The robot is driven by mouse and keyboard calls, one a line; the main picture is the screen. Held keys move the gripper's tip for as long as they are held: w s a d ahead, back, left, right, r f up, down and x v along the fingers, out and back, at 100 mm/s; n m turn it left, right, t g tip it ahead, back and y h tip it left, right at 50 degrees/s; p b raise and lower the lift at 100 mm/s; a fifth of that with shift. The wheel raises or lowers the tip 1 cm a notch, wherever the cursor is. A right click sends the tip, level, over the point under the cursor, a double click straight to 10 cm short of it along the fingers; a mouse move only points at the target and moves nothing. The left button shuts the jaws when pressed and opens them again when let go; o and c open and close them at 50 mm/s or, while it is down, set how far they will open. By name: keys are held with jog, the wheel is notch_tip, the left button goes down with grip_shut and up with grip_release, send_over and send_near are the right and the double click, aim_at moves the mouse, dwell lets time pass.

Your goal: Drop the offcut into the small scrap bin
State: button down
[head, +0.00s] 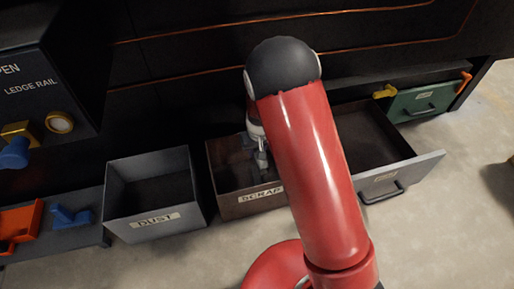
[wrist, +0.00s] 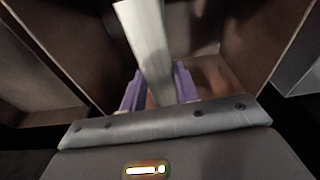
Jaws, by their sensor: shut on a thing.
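My gripper (head: 262,160) points down into the brown bin labelled SCRAP (head: 262,205) in the head view. In the wrist view, the purple fingers of my gripper (wrist: 160,90) are shut on a pale grey strip, the offcut (wrist: 148,40). The offcut sticks out beyond the fingertips, with the brown walls of the scrap bin (wrist: 60,45) on both sides. My red arm covers the right part of the bin in the head view. I cannot tell whether the offcut touches the bin floor.
A grey bin labelled DUST (head: 155,222) stands just left of the scrap bin. An open grey drawer (head: 415,172) is to the right, with a green drawer front (head: 425,100) beyond it. Orange (head: 18,225) and blue (head: 72,216) parts lie on a ledge at the far left.

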jog(key=shift+f, duration=0.1)
jog(key=c, duration=1)
grip_release()
jog(key=shift+o, duration=0.2)
jog(key=r, duration=0.2)
jog(key=r+p, duration=0.1)
jog(key=r, duration=0.2)
jog(key=s+r, duration=0.1)
jog(key=r, duration=0.1)
jog(key=shift+d+r+p, duration=0.2)
jog(key=shift+r+p, duration=0.15)
jog(key=shift+p, duration=0.05)
jog(key=shift+r, duration=0.1)
